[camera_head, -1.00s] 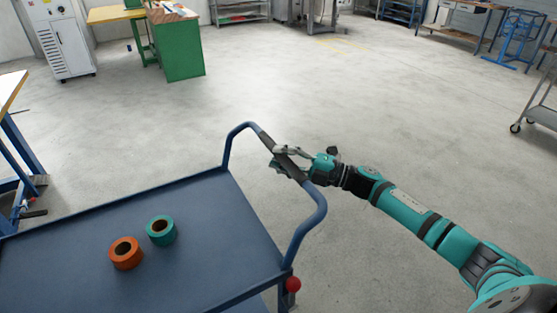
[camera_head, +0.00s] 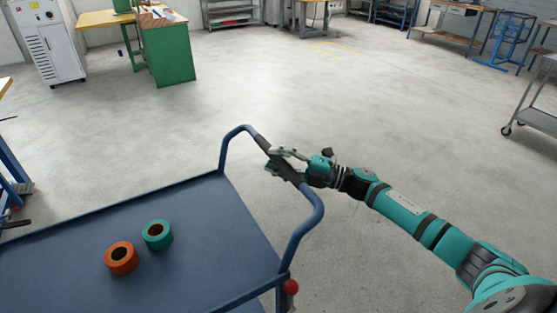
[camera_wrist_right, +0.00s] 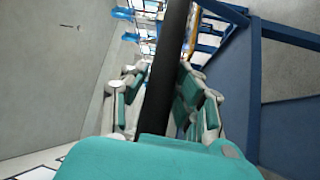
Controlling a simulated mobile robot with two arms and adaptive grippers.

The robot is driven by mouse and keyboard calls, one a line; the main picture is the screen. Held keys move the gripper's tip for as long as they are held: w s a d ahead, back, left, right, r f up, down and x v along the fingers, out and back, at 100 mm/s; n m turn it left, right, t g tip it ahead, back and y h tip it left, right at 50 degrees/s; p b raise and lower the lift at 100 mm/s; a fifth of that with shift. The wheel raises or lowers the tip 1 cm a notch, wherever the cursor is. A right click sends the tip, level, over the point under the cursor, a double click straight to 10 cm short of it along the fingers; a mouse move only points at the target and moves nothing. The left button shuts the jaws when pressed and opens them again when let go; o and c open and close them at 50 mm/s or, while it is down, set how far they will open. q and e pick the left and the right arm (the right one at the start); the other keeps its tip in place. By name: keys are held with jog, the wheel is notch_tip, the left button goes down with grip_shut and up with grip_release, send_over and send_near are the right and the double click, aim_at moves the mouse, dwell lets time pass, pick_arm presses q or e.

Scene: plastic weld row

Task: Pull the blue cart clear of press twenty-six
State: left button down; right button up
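The blue cart (camera_head: 200,230) fills the lower left of the head view, its tubular push handle at its right end. My right gripper (camera_head: 283,165) is at the black grip (camera_head: 268,150) of that handle, with fingers on both sides of it. In the right wrist view the black grip (camera_wrist_right: 168,70) runs between the two fingers, and the gripper looks shut on it. An orange roll (camera_head: 121,258) and a teal roll (camera_head: 157,235) stand on the cart's deck. My left gripper is not in view. I cannot identify press twenty-six.
Open concrete floor (camera_head: 330,100) lies beyond and right of the cart. A green cabinet bench (camera_head: 170,55) and a white machine (camera_head: 48,45) stand at the back left. A grey trolley (camera_head: 537,118) is at the right edge. A blue-legged table (camera_head: 12,165) is at the left edge.

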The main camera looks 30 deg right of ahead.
jog(key=o, duration=0.3)
jog(key=shift+o, duration=0.2)
jog(key=shift+f, duration=0.1)
jog(key=v, duration=1.2)
